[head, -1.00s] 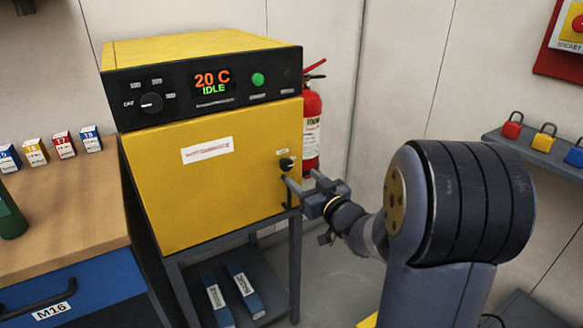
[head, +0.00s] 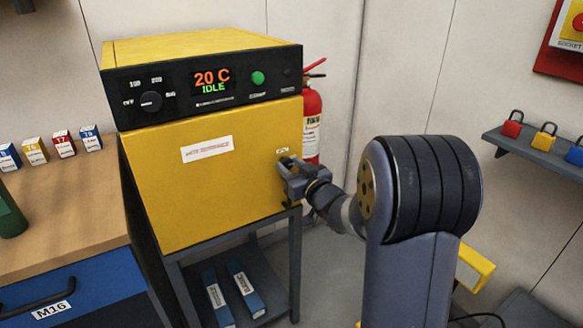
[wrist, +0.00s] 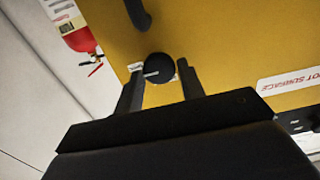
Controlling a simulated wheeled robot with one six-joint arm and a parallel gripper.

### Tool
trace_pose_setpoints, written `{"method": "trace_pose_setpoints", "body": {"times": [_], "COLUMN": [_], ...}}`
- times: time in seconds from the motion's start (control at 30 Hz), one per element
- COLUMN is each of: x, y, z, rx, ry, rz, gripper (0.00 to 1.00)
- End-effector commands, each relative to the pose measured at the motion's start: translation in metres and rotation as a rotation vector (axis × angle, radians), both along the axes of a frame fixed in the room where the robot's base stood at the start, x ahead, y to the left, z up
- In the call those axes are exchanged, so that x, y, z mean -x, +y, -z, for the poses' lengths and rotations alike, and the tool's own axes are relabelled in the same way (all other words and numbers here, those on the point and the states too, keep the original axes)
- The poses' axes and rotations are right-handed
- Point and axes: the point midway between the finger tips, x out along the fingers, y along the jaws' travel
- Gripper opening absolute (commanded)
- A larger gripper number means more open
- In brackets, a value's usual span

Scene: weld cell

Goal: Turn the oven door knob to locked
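The oven (head: 215,145) is a yellow box with a black control panel (head: 215,85) reading 20 C and IDLE. Its door knob is small, round and black, at the right edge of the yellow door. The knob (wrist: 158,68) shows clearly in the wrist view, with a white pointer line toward picture left. My gripper (head: 289,166) is at the knob in the head view and largely covers it. In the wrist view my gripper (wrist: 160,72) has one finger on each side of the knob, with narrow gaps visible; it is open around it.
A dark door handle (wrist: 139,13) is close to the knob. A red fire extinguisher (head: 312,125) stands behind the oven's right side. A workbench (head: 65,205) with small boxes is at left. A shelf with padlocks (head: 540,152) is on the right wall.

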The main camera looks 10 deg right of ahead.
Motion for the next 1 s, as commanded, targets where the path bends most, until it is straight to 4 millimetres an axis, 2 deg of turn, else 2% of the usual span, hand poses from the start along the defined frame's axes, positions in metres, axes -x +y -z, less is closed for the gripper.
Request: {"method": "trace_pose_setpoints", "body": {"times": [0.03,0.3,0.67,1.0], "x": [0.0001,0.0002,0.0002,0.0005], "y": [0.0000,-0.0001,0.0003,0.0012], "z": [-0.0001,0.0000,0.0020,0.0047], "rx": [0.000,0.000,0.060,0.303], "ry": [0.000,0.000,-0.022,-0.101], "rz": [0.000,0.000,-0.001,0.000], "gripper": [0.33,0.12,0.12,0.12]}}
